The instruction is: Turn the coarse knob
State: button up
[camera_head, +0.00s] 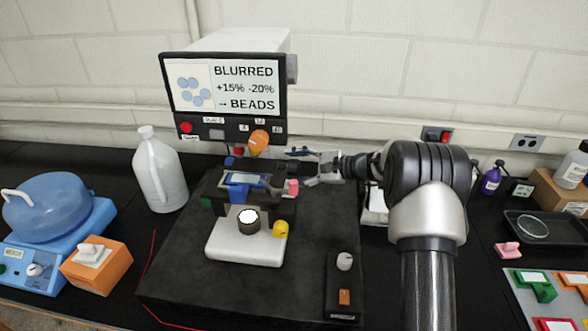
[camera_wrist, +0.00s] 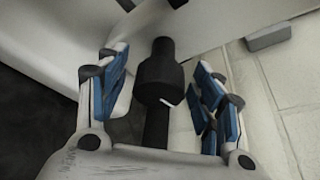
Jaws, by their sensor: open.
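The microscope stands on a black slab, with a white base (camera_head: 235,248), a dark stage and a lit round disc (camera_head: 249,217). It carries an orange knob (camera_head: 258,140), a pink knob (camera_head: 293,187) and a yellow knob (camera_head: 281,228). No label shows which one is the coarse knob. My gripper (camera_head: 303,167) is open, reaching in from the right just above the pink knob. In the wrist view, the blue-padded fingers of my gripper (camera_wrist: 160,62) stand apart on both sides of a black cylindrical part (camera_wrist: 160,80). I cannot tell what that part is or whether they touch it.
A display box (camera_head: 230,82) reading "BLURRED +15% -20% → BEADS" rises behind the stage. A white jug (camera_head: 158,172) stands left. A small black control box (camera_head: 344,285) with a grey knob sits front right.

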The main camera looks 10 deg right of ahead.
jog(key=shift+c, duration=0.2)
jog(key=c, duration=1)
jog(key=shift+r+p, duration=0.1)
jog(key=shift+p, duration=0.4)
jog(key=shift+r+m+g+p, duration=0.1)
jog(key=shift+m+g+p, duration=0.35)
jog(key=shift+p, duration=0.45)
jog(key=m+g+p, duration=0.1)
jog(key=p, duration=0.2)
jog(key=shift+w+m, duration=0.1)
jog(key=shift+m, duration=0.25)
jog(key=shift+f+m+g+y+p, duration=0.2)
jog(key=shift+m+g+y+p, duration=0.1)
jog(key=shift+m+g+p, duration=0.85)
jog(key=shift+m, duration=0.35)
